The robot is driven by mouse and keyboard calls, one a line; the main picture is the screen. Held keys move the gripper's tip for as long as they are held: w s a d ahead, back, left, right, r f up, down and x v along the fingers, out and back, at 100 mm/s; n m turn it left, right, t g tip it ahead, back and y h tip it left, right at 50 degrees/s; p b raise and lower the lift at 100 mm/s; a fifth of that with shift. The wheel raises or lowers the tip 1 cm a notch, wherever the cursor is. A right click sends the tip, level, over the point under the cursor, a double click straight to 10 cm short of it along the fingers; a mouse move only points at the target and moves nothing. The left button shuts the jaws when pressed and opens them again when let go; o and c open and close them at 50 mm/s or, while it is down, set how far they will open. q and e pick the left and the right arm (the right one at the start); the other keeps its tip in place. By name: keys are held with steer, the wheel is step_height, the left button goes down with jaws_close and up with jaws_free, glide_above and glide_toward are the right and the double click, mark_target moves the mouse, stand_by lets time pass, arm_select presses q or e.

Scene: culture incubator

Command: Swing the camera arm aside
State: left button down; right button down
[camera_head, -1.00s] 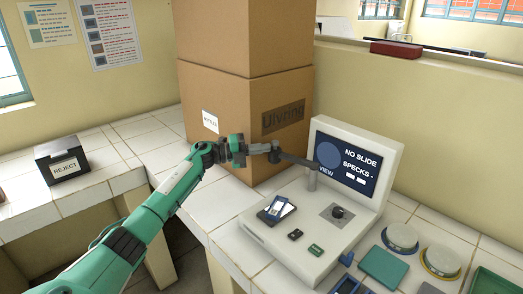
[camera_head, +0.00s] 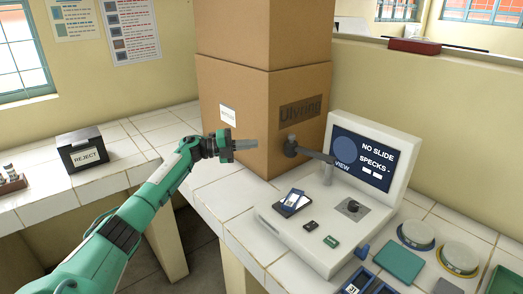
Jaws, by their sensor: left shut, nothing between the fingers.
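The camera arm (camera_head: 317,156) is a dark grey bar on a short post beside the screen of the white machine (camera_head: 325,225). It points left across the front of the cardboard box, and its rounded camera head (camera_head: 290,147) is at the left end. My left gripper (camera_head: 254,144) is shut and empty, just left of the camera head with a small gap between them in the picture. The machine's screen (camera_head: 364,158) reads "NO SLIDE", "SPECKS -" and "VIEW". My right gripper is not in view.
Tall stacked cardboard boxes (camera_head: 240,85) stand close behind the camera arm. A black REJECT box (camera_head: 82,150) is on the left counter. Round dishes (camera_head: 417,234) and a green pad (camera_head: 398,263) lie right of the machine. White tiles between the REJECT box and cardboard are clear.

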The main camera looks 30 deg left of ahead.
arm_select(q)
steer(key=shift+s+a, duration=0.2)
steer(key=shift+a, duration=0.8)
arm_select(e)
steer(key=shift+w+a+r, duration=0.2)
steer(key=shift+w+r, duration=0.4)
